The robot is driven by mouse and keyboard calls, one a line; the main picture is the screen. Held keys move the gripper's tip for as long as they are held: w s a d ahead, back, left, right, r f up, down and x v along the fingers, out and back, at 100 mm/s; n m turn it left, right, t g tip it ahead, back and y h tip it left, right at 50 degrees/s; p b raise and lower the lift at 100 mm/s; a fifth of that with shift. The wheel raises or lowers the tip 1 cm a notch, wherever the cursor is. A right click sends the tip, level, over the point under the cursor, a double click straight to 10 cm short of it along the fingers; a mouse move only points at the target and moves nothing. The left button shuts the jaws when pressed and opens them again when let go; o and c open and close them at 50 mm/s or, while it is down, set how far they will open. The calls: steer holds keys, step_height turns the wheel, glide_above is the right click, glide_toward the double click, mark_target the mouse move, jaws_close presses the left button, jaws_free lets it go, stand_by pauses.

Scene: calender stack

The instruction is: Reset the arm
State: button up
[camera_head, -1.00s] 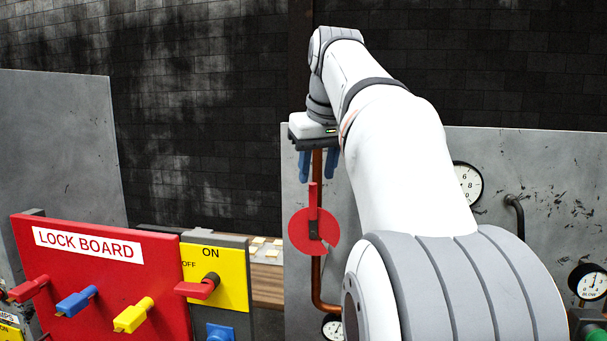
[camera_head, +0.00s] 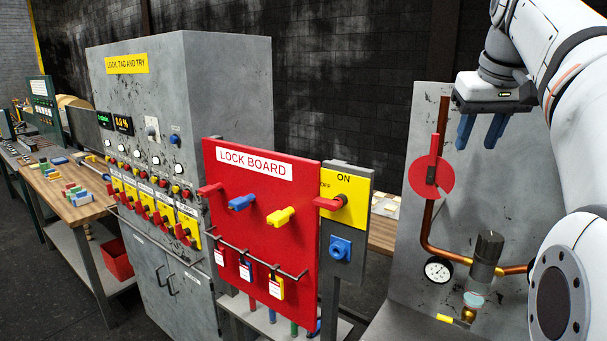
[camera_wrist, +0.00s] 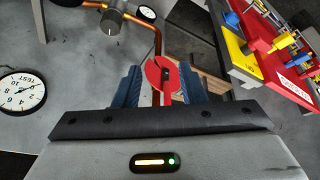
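My gripper (camera_head: 481,130) hangs from my white arm at the upper right of the head view, its two blue fingers pointing down and apart with nothing between them. It also shows in the wrist view (camera_wrist: 165,87), open and empty. Behind and left of it in the head view is a red disc with a red handle (camera_head: 431,175) on a copper pipe. In the wrist view the red disc (camera_wrist: 155,75) appears beyond and between the fingers. I cannot tell the exact distance, but no contact shows.
A red lock board (camera_head: 261,235) with coloured keys and hanging tags stands left of my arm, beside a yellow ON/OFF switch panel (camera_head: 343,190). A grey cabinet (camera_head: 240,75) and a wooden bench (camera_head: 75,212) are further left. A gauge (camera_head: 438,269) sits below the disc.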

steer(key=s+a+f+b, duration=0.1)
steer(key=s+a+f, duration=0.3)
steer(key=f, duration=0.8)
steer(key=s+a+f+g+b, duration=0.1)
steer(key=s+a+f, duration=0.4)
steer(key=f, duration=0.8)
steer(key=s+a+f+b, duration=0.2)
steer(key=s+a+f, duration=0.3)
steer(key=s+f, duration=0.5)
step_height(320, 180, down, 3)
steer(key=shift+a+r+n+y, duration=0.2)
steer(key=shift+n+y, duration=0.1)
steer(key=shift+y, duration=0.1)
